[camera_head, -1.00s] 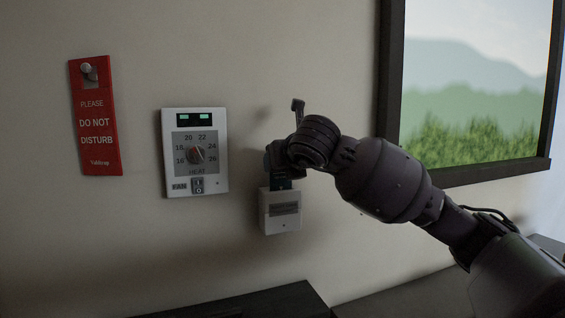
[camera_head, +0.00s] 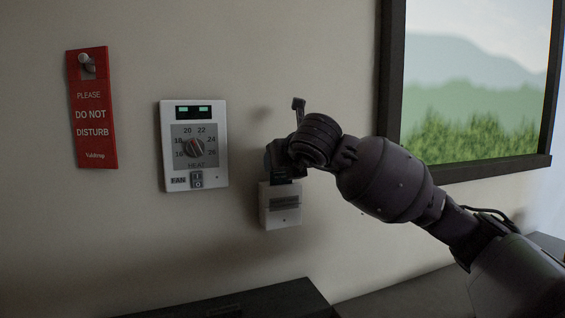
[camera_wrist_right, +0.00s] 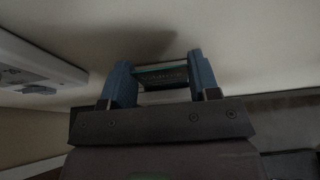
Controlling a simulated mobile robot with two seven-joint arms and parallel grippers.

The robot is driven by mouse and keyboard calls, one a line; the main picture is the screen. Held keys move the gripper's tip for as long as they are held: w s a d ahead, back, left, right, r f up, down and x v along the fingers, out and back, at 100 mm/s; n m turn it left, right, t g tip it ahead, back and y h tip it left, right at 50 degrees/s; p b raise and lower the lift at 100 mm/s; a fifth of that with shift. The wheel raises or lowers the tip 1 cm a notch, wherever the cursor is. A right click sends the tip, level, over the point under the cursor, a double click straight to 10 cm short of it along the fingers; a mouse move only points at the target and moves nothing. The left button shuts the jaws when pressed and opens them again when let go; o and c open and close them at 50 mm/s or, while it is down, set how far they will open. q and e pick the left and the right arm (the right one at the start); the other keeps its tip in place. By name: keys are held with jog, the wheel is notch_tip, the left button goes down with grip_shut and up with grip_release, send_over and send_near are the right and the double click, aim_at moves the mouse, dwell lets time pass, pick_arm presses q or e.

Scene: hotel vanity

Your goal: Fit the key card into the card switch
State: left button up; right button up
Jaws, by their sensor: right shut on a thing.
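The card switch (camera_head: 281,211) is a small white box on the wall with a dark slot-like band on its front. My right gripper (camera_head: 282,178) is just above it, pointing at its top. In the right wrist view my blue right fingers (camera_wrist_right: 162,82) are shut on the key card (camera_wrist_right: 163,71), a thin teal-edged card lying across between them. In the head view the gripper mostly hides the card. I cannot tell whether its lower edge is inside the switch or only at its top. My left gripper is not in view.
A white thermostat panel (camera_head: 194,145) with a dial is on the wall left of the switch. A red door sign (camera_head: 93,110) hangs further left. A dark-framed window or picture (camera_head: 390,75) is at right. A dark furniture top (camera_head: 262,299) lies below.

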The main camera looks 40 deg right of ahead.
jog(key=o, duration=1)
jog(key=shift+r, duration=0.1)
jog(key=shift+r+p, duration=0.45)
jog(key=shift+p, duration=0.15)
jog(key=shift+r+p, duration=0.35)
jog(key=shift+p, duration=0.1)
jog(key=shift+f+b+v, duration=0.15)
jog(key=shift+b+v, duration=0.35)
jog(key=shift+v, duration=2.45)
jog(key=shift+f+b+v, duration=0.1)
jog(key=shift+b+v, duration=0.4)
jog(key=shift+v, duration=2.45)
jog(key=shift+s, duration=0.15)
jog(key=shift+f, duration=0.1)
